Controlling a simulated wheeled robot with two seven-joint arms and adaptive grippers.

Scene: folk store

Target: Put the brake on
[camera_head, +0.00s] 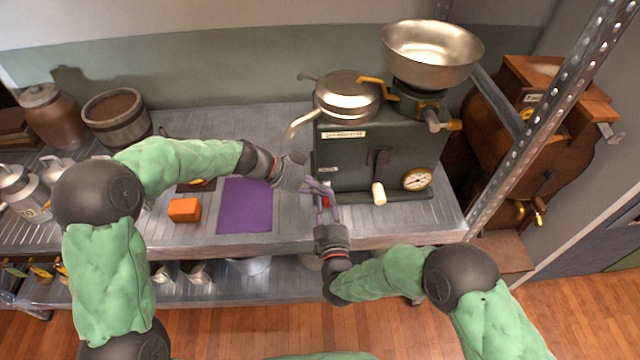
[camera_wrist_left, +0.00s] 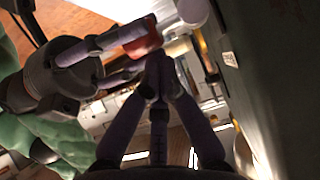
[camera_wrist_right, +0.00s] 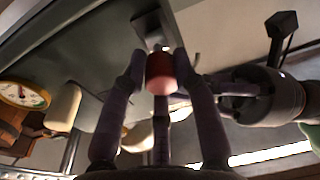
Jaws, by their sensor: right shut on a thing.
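A dark green machine (camera_head: 345,145) stands on the metal shelf, with a steel bowl (camera_head: 432,50) on top. A red knob (camera_head: 326,202) sits low at its left front corner. My right gripper (camera_head: 328,212) has its fingers around the knob. The right wrist view shows the red knob (camera_wrist_right: 160,74) between the fingertips, in front of a metal fitting. My left gripper (camera_head: 326,188) is close beside the knob. In the left wrist view its fingers (camera_wrist_left: 158,72) come together with nothing visible between them. The knob (camera_wrist_left: 143,43) shows just past them, with my right gripper's fingers at it.
A cream-handled lever (camera_head: 378,193) and a round gauge (camera_head: 417,179) are on the machine's front. A purple mat (camera_head: 246,206) and an orange block (camera_head: 184,210) lie left on the shelf. A metal rack post (camera_head: 535,135) stands at the right.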

